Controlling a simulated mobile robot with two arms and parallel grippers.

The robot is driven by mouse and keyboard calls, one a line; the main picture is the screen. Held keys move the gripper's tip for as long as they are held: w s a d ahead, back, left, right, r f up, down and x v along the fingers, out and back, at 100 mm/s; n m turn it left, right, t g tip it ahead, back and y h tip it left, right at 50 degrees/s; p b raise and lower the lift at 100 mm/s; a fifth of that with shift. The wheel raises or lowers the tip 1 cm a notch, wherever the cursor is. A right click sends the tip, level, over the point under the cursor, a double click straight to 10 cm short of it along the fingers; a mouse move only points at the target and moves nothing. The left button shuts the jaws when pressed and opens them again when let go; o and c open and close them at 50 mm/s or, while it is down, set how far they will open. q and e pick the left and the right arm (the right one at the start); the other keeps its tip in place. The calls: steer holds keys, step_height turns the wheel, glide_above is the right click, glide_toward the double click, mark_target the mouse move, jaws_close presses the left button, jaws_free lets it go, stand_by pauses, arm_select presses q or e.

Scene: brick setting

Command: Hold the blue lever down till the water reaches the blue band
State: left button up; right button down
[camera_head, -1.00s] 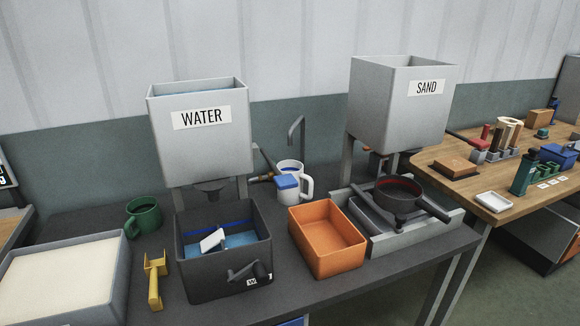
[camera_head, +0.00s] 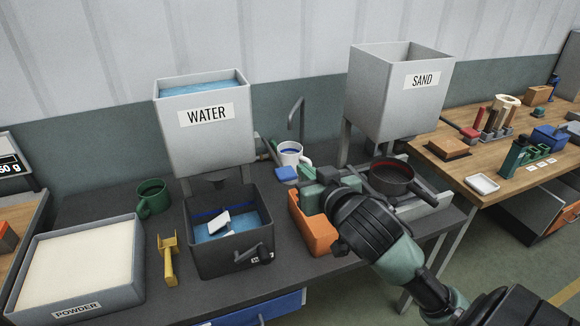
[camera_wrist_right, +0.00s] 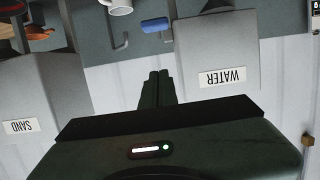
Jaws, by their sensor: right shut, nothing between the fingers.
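The blue lever (camera_head: 286,173) sticks out at the right of the grey WATER hopper (camera_head: 206,135), in front of a white mug. It also shows in the wrist view (camera_wrist_right: 157,25). Under the hopper stands a dark bin (camera_head: 228,262) holding blue water (camera_head: 215,231). A blue band (camera_head: 207,215) runs along its inner back wall, with the water surface below it. A white object lies in the water. My right gripper (camera_head: 305,174) is shut and empty, just right of the lever in the head view. In the wrist view its fingertips (camera_wrist_right: 157,75) appear apart from the lever. My left gripper is not in view.
An orange bin (camera_head: 314,236) is partly hidden by my right arm. The white mug (camera_head: 291,154) stands behind the lever. The SAND hopper (camera_head: 400,95) and a dark pan (camera_head: 391,177) are right. A green mug (camera_head: 152,196), yellow scoop (camera_head: 168,262) and powder tray (camera_head: 82,262) are left.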

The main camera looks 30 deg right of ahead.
steer(key=w+d+f, duration=0.2)
steer(key=w+f, duration=0.4)
steer(key=w, duration=0.3)
steer(key=shift+w+d+f+b, duration=0.2)
steer(key=shift+f+b, duration=0.1)
steer(key=shift+b, duration=0.15)
stand_by(0.3)
steer(key=shift+f, duration=0.1)
